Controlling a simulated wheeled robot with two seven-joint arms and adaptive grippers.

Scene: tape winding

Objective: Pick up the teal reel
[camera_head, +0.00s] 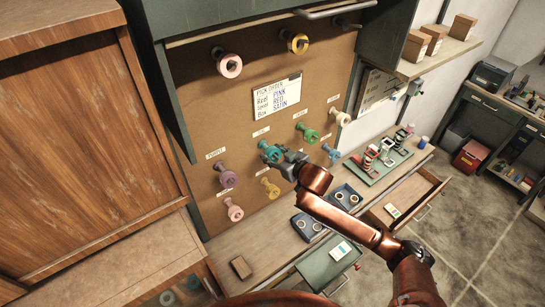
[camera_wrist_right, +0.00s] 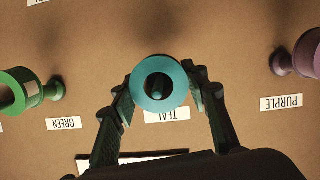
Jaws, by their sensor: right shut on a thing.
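The teal reel (camera_head: 270,152) is at the brown board on the wall, among other reels on pegs. In the right wrist view the teal reel (camera_wrist_right: 143,82) faces the camera, with a dark peg end in its hole and the upside-down TEAL label (camera_wrist_right: 166,116) just below it. My right gripper (camera_head: 281,157) reaches the reel from the right. Its two fingers (camera_wrist_right: 162,96) flank the reel's left and right sides and are shut on it. The reel appears to be still on its peg. My left gripper is not in view.
A green reel (camera_wrist_right: 14,92) and a purple reel (camera_wrist_right: 308,55) hang well to either side. An order card (camera_head: 277,97) is on the board above. Below is a bench with open drawers (camera_head: 328,262) and a green tray of spools (camera_head: 373,172). A wooden cabinet (camera_head: 75,150) stands left.

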